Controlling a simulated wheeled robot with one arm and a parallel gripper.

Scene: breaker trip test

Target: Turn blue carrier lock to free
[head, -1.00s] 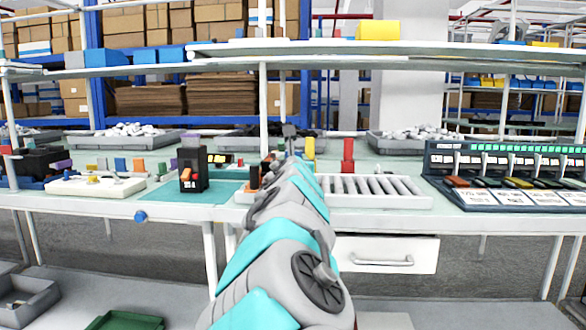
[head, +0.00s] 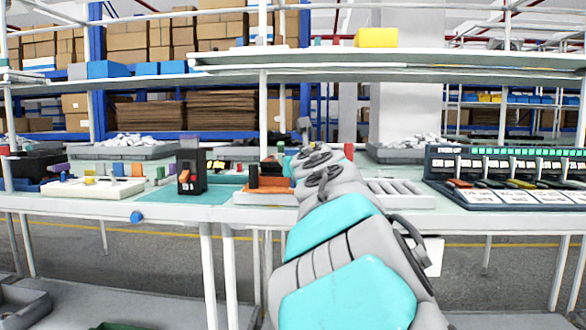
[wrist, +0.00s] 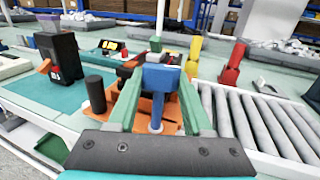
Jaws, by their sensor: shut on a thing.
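The blue carrier lock (wrist: 160,78) is a blue block-shaped handle on a blue post, standing above an orange carrier (wrist: 115,106) in the wrist view. My gripper (wrist: 159,75) has its two green fingers on either side of the blue handle and is shut on it. The lower post shows between the fingers. In the head view the orange carrier (head: 268,185) lies on the bench, partly behind my arm. My arm hides the lock and fingertips there. A black cylinder (wrist: 95,93) stands on the carrier, left of my gripper.
A roller conveyor (wrist: 255,115) lies right of the carrier, with yellow (wrist: 195,48) and red (wrist: 234,62) upright pieces behind it. A black breaker (head: 190,168) stands left on a teal mat (wrist: 50,93). A lit panel (head: 505,175) stands at the far right.

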